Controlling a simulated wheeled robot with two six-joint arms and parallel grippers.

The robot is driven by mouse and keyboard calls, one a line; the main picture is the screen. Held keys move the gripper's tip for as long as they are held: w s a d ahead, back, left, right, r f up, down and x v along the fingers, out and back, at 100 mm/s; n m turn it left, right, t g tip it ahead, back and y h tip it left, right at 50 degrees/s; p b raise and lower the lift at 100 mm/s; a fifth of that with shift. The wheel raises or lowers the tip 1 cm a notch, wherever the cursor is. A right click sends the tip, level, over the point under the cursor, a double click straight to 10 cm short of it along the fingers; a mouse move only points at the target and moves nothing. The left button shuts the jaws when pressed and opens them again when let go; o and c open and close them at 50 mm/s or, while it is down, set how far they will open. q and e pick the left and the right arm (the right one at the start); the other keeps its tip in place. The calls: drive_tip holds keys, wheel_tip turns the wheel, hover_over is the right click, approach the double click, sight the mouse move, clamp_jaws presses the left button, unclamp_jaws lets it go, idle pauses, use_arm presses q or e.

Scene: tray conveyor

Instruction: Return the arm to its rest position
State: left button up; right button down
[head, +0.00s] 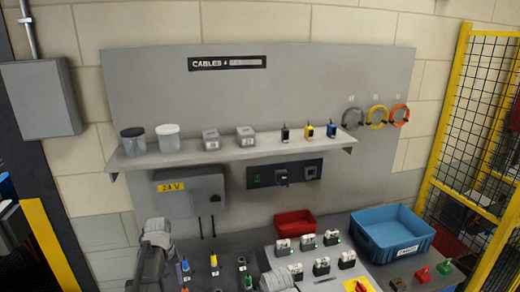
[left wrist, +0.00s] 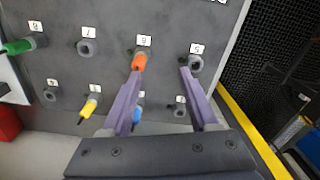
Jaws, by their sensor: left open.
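My left arm (head: 155,245) reaches in at the bottom left of the head view, close to a dark panel with sockets and coloured plugs. In the left wrist view my left gripper (left wrist: 160,72) is open, its two purple fingers apart with nothing between them. The left finger tip is close to an orange plug (left wrist: 139,62) in the panel; I cannot tell whether they touch. A blue plug (left wrist: 138,114) is partly hidden behind that finger. My right gripper is not clearly visible.
The socket panel (left wrist: 60,65) also holds a yellow plug (left wrist: 89,107) and a green plug (left wrist: 18,46). A shelf (head: 230,151), a 24 V box (head: 190,195), a red bin (head: 295,224) and a blue bin (head: 395,232) surround the work area. A yellow fence (head: 452,115) stands right.

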use_arm(q)
drive_tip(key=s+d+f+m+b, duration=0.3)
drive_tip(key=s+d+f+m, duration=0.1)
drive_tip(key=s+d, duration=0.5)
drive_tip(key=s+d+f+m+y+b, duration=0.1)
drive_tip(key=s+d+f+m+b, duration=0.2)
drive_tip(key=s+d, duration=0.5)
drive_tip(key=d+m+b, duration=0.1)
drive_tip(key=d+m, duration=0.1)
drive_tip(key=d, duration=0.4)
drive_tip(key=shift+s+f+m+b, duration=0.3)
drive_tip(key=shift+s+f, duration=0.1)
